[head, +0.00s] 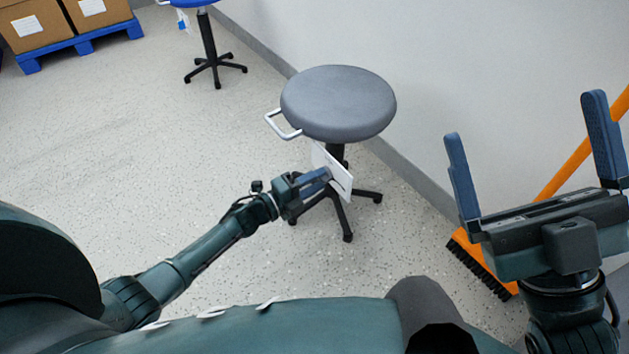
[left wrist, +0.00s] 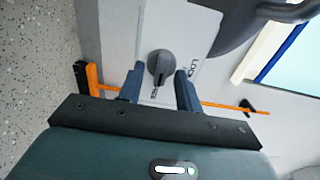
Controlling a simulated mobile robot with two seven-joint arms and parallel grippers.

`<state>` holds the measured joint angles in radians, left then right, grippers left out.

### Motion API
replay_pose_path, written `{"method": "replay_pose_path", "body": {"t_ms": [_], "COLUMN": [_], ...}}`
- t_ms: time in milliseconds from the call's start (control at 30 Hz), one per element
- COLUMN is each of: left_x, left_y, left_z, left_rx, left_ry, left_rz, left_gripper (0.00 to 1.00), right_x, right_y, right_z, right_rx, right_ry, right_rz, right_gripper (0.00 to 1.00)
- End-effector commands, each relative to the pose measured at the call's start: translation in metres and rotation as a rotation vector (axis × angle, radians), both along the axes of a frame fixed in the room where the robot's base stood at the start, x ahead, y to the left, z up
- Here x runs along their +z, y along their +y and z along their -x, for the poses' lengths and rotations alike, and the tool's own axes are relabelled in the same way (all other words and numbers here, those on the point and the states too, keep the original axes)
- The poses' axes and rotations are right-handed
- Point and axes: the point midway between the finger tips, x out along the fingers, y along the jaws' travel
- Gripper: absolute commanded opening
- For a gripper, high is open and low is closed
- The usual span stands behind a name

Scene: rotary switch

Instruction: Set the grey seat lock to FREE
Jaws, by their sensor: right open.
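The grey stool (head: 338,103) stands in the middle of the head view, with a white label plate (head: 345,184) hanging below its seat. In the left wrist view a dark grey rotary knob (left wrist: 161,64) sits on the pale plate (left wrist: 130,35). LOCK is printed right of the knob; a small word below it is hard to read. The knob's narrow end seems to point down towards that small word. My left gripper (left wrist: 160,72) is open, its fingers on either side of the knob, with no clear contact. My right gripper (head: 527,122) is open and empty at the right.
An orange broom (head: 571,170) leans by the wall behind my right gripper. A blue stool (head: 207,50) stands farther back. Cardboard boxes (head: 38,22) rest on a blue pallet (head: 82,42) at the far left. The speckled floor between is clear.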

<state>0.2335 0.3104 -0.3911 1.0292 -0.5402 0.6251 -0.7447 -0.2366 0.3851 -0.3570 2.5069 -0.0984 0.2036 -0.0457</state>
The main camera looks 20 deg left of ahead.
Motion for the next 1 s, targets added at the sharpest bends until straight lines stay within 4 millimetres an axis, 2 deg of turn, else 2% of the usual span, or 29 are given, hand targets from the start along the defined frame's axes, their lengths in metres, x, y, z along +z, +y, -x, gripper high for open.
{"method": "replay_pose_path", "body": {"t_ms": [200, 333, 367, 500, 800, 1000], "left_x": [0.001, 0.002, 0.002, 0.003, 0.003, 0.001], "left_y": [0.000, 0.007, 0.010, 0.028, 0.067, 0.079], "left_z": [0.001, 0.009, 0.013, 0.036, 0.085, 0.102], "left_rx": [0.000, 0.000, 0.000, 0.001, 0.001, 0.000], "left_ry": [0.000, 0.001, 0.001, 0.004, 0.002, 0.000], "left_rz": [0.001, 0.000, 0.000, 0.000, 0.000, 0.000], "left_gripper": [0.35, 0.35, 0.35, 0.35, 0.35, 0.35], "right_x": [0.000, 0.004, 0.005, -0.017, -0.039, -0.047], "right_y": [0.000, 0.000, 0.000, 0.002, 0.004, 0.004], "right_z": [0.000, -0.001, -0.002, -0.007, -0.008, -0.007], "right_rx": [0.000, 0.001, 0.001, -0.003, -0.006, -0.005], "right_ry": [0.001, 0.012, 0.020, 0.168, 0.350, 0.400], "right_rz": [0.000, -0.001, -0.001, -0.014, -0.032, -0.038], "right_gripper": [0.98, 0.98, 0.98, 0.98, 0.98, 0.98]}}
